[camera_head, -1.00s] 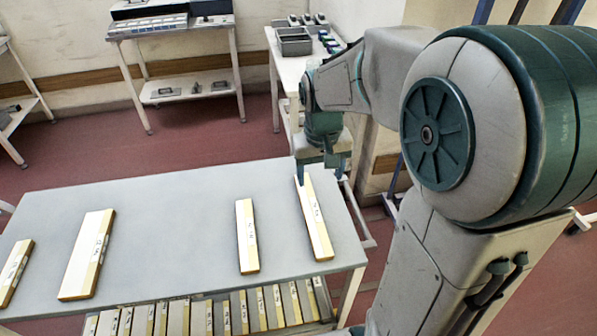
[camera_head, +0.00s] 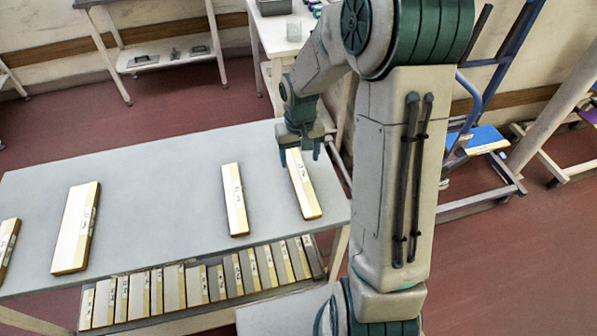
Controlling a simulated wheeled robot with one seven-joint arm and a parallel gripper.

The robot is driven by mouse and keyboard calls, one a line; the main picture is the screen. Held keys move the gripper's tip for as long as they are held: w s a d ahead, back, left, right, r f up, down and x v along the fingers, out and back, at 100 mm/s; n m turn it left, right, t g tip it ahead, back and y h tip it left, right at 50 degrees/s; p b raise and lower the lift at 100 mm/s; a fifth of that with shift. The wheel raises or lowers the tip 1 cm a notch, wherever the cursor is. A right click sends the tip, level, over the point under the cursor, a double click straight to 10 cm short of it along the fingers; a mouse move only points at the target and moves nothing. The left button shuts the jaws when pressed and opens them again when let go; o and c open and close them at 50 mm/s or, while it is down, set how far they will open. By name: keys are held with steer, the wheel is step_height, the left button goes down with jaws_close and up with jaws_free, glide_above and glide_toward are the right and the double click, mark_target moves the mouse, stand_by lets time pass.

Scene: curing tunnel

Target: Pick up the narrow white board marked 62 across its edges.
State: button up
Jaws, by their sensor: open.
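Several boards with pale faces and brown edges lie flat on a grey table (camera_head: 150,190). The rightmost narrow white board (camera_head: 306,192) lies near the table's right end. Its dark marking is too small to read, so I cannot confirm that it is 62. My gripper (camera_head: 299,158) is open at this board's far end, fingers pointing down, one to each side of it. I cannot tell whether the fingers touch the board or how high they are. Another narrow white board (camera_head: 235,200) lies to the left, its marking also unreadable.
A wider board (camera_head: 75,228) and another board (camera_head: 8,245) lie further left on the table. A lower rack (camera_head: 200,285) under the near edge holds several boards. A white side table (camera_head: 280,40) stands behind my gripper. The table between the boards is clear.

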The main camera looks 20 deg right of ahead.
mark_target(298, 171)
steer(key=shift+w+a+f+p, duration=0.15)
steer(key=shift+f+p, duration=0.1)
steer(key=shift+f, duration=1.05)
steer(key=shift+s+a+f+p, duration=0.1)
steer(key=shift+f+p, duration=0.1)
steer(key=shift+f, duration=1.05)
steer(key=c, duration=1.1)
